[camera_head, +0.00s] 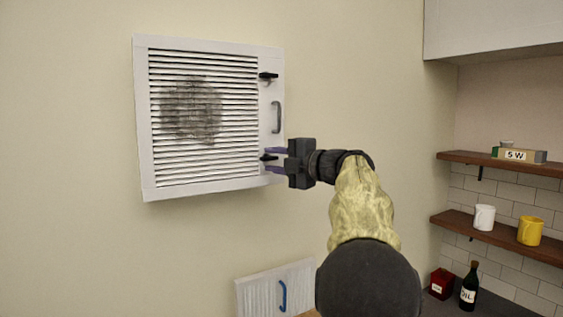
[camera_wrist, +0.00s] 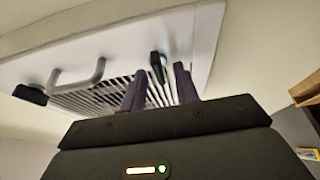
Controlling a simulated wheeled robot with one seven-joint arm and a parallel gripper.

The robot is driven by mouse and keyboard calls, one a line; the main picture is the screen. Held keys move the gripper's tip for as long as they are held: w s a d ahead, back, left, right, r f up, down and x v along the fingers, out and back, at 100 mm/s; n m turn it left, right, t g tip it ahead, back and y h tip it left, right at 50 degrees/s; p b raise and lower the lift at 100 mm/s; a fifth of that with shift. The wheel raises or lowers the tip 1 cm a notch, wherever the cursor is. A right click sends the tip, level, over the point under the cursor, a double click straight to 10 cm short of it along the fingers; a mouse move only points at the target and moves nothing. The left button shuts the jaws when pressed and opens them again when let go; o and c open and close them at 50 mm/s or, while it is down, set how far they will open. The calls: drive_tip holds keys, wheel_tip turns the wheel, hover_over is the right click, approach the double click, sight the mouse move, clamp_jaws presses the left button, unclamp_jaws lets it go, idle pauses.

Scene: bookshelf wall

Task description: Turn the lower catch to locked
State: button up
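The white louvred panel (camera_head: 215,48) hangs on the wall, with two black catches along its right side. The lower catch (camera_head: 268,157) lies roughly level in the head view; it also shows in the wrist view (camera_wrist: 157,62). The upper catch (camera_head: 268,76) sits above the grey handle (camera_head: 277,117). My gripper (camera_head: 275,159) is open, its purple fingers pointing left at the panel, one above and one below the lower catch. In the wrist view the lower catch appears between the fingertips (camera_wrist: 161,68). Whether a finger touches it I cannot tell.
A second, smaller white louvred panel (camera_head: 255,295) with a blue handle (camera_head: 283,295) is low down, partly behind my arm. Wooden shelves (camera_head: 478,228) with a white mug (camera_head: 484,217) and a yellow mug (camera_head: 530,231) are at the right. The wall around the upper panel is clear.

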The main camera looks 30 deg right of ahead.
drive_tip(key=b+v, duration=0.5)
drive_tip(key=v, duration=1.2)
drive_tip(key=shift+s+b, duration=0.15)
drive_tip(key=shift+b, duration=0.25)
drive_tip(key=shift+d, duration=0.1)
